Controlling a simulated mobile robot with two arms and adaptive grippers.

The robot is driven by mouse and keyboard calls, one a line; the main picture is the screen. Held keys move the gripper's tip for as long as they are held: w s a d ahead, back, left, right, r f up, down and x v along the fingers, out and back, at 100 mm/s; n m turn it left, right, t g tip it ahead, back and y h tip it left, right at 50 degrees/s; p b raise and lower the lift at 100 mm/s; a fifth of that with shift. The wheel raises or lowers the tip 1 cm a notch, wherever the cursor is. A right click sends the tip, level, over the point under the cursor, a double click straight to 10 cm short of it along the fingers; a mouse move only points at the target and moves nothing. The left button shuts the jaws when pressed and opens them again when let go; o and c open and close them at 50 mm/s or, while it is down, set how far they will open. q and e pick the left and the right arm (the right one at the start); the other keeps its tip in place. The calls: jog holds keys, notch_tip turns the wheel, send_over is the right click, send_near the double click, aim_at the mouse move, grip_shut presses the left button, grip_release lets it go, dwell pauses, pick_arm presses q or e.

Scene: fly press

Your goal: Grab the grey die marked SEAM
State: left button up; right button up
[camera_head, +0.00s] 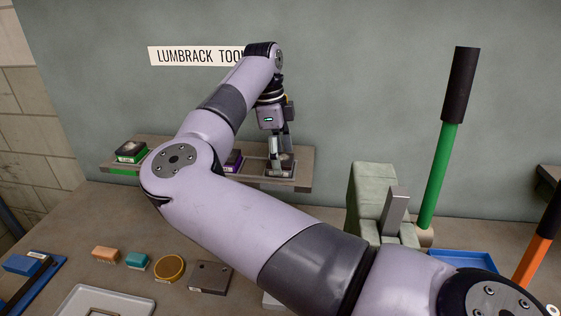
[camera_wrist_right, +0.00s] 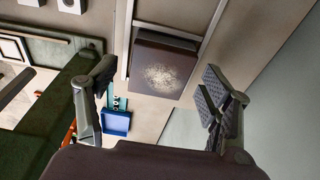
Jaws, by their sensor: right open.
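A grey die (camera_head: 288,161) with a pale label on its front stands at the right end of the wall shelf; I cannot read the label. My right gripper (camera_head: 281,150) reaches down over this die and partly hides it. In the right wrist view the die is a dark block (camera_wrist_right: 163,62) with a pale speckled patch on its face. It lies ahead, between the two spread fingers of my right gripper (camera_wrist_right: 160,78). The fingers show gaps to the block on both sides. My left gripper is not in view.
The shelf (camera_head: 306,178) also bears a purple-marked die (camera_head: 233,160), partly behind my arm, and a green-marked die (camera_head: 131,150). A press with a green lever (camera_head: 437,175) stands at right. A blue tray (camera_head: 462,260) and small blocks lie on the bench (camera_head: 80,222).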

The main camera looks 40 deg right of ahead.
jog(key=shift+c, duration=0.3)
grip_shut()
dwell(0.6)
jog(key=shift+r, duration=0.15)
